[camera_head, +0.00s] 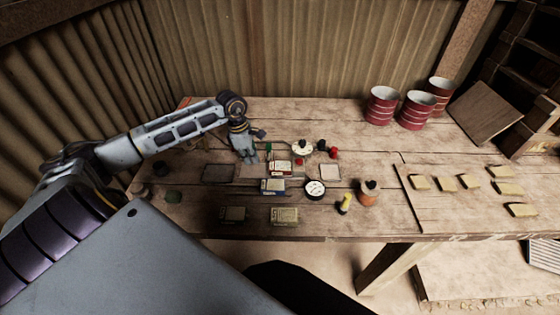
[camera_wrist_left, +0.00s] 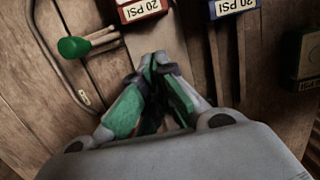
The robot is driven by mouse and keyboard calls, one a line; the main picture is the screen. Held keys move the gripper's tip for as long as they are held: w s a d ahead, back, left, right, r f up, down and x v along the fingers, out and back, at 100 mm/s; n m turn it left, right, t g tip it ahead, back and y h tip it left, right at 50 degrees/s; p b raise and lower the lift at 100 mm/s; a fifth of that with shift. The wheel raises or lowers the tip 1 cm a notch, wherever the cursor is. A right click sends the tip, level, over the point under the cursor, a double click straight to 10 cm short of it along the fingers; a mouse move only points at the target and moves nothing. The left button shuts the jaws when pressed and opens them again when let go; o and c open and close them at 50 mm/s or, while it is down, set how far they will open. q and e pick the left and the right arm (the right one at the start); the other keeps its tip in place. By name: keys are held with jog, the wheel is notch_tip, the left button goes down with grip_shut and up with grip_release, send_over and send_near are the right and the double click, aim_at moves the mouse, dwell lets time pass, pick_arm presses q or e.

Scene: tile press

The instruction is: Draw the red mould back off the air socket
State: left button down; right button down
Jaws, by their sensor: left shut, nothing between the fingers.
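The red mould (camera_head: 280,168) lies on the bench near its middle, with a pale "20 PSI" label. In the left wrist view its label end (camera_wrist_left: 142,10) shows at the top edge, above the fingertips and apart from them. My left gripper (camera_head: 252,161) is just left of the red mould. In the wrist view its green-padded fingers (camera_wrist_left: 157,62) are shut together with nothing between them. I cannot make out the air socket or whether the mould sits on it. My right gripper is not in view.
A blue "20 PSI" mould (camera_head: 272,186) lies in front of the red one. A green knob (camera_wrist_left: 73,47) stands beside the red mould. Dial gauges (camera_head: 315,188) and an orange bottle (camera_head: 368,194) stand to the right. Several tan blocks (camera_head: 468,181) lie farther right.

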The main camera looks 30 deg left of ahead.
aim_at(281, 166)
pick_arm(q)
jog(key=shift+w+d, duration=0.55)
jog(key=shift+d, duration=0.25)
jog(key=shift+w+d+r+p, duration=0.1)
jog(key=shift+w+d+p, duration=0.3)
jog(key=shift+d, duration=0.3)
jog(key=shift+w+d+p, duration=0.2)
jog(key=shift+w+d, duration=0.2)
jog(key=shift+d, duration=0.2)
jog(key=shift+w+d+p, duration=0.2)
jog(key=shift+w+d, duration=0.15)
jog(key=shift+d, duration=0.25)
jog(key=shift+w+d, duration=0.3)
jog(key=shift+d, duration=0.2)
jog(key=shift+w+d+p, duration=0.3)
jog(key=shift+w+d, duration=0.1)
jog(key=shift+d, duration=0.25)
jog(key=shift+w+d+p, duration=0.25)
jog(key=shift+w+d, duration=0.1)
jog(key=shift+d, duration=0.25)
jog(key=shift+f+p, duration=0.3)
jog(key=shift+f, duration=0.25)
jog(key=shift+f+b, duration=0.3)
jog(key=shift+b, duration=0.15)
